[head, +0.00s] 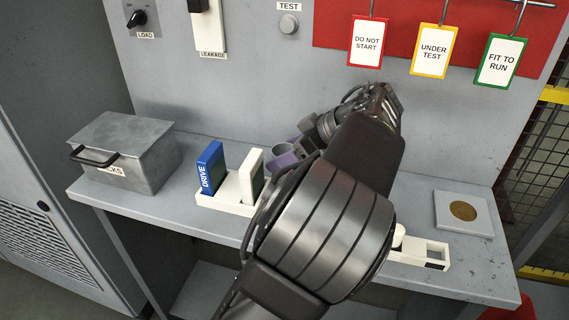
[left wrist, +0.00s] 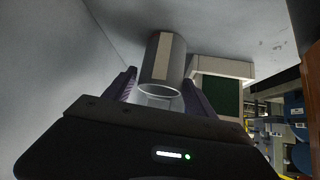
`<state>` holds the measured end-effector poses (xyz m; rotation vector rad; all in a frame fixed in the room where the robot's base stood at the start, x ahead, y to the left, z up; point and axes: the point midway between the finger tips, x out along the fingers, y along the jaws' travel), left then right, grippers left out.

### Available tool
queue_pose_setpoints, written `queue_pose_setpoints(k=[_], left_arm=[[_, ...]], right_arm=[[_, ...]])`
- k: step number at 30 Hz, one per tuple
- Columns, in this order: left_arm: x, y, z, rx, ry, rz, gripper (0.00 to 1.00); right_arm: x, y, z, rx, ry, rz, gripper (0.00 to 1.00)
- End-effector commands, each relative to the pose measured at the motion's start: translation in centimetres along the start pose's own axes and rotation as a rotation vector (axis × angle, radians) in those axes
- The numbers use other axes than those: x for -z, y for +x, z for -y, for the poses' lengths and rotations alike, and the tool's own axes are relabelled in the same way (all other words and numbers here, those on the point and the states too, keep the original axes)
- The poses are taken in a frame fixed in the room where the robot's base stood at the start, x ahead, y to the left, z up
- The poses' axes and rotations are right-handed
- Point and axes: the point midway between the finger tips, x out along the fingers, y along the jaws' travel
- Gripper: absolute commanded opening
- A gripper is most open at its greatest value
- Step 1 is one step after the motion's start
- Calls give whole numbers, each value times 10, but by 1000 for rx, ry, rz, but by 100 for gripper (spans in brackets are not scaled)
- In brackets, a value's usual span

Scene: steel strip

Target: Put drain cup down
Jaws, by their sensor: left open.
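The drain cup (head: 282,150) is a small grey cylinder at the back of the steel bench, right of the white card holder. In the left wrist view the cup (left wrist: 165,63) shows with its round rim towards the camera and a pale stripe on its side. My left gripper (left wrist: 163,92) is open, with one purple finger on each side of the cup. A narrow gap shows at the left finger; contact at the right finger cannot be told. In the head view my left gripper (head: 288,153) is partly hidden by my own arm. My right gripper is not in view.
The card holder (head: 226,202) carries a blue DRIVE card (head: 209,168) and a white card (head: 251,175). A lidded steel box (head: 126,150) stands at left. A plate with a brass disc (head: 463,211) lies at right. Tags, including DO NOT START (head: 368,42), hang behind my arm.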

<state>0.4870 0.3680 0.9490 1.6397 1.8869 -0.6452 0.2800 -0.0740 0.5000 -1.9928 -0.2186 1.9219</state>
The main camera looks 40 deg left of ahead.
Motion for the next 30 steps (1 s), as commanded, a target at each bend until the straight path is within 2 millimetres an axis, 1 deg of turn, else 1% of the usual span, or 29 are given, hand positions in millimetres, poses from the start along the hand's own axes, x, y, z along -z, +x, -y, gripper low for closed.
queue_pose_setpoints(k=[1, 3, 7, 26, 30], left_arm=[[0, 10, 1, 3, 0, 0, 64], [0, 20, 0, 2, -1, 0, 64], [0, 33, 0, 0, 0, 0, 64], [0, 34, 0, -1, 0, 0, 64], [0, 34, 0, -1, 0, 0, 53]], right_arm=[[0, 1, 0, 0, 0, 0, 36], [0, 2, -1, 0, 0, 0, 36], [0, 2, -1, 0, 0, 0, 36], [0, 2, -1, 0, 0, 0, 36], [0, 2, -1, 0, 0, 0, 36]])
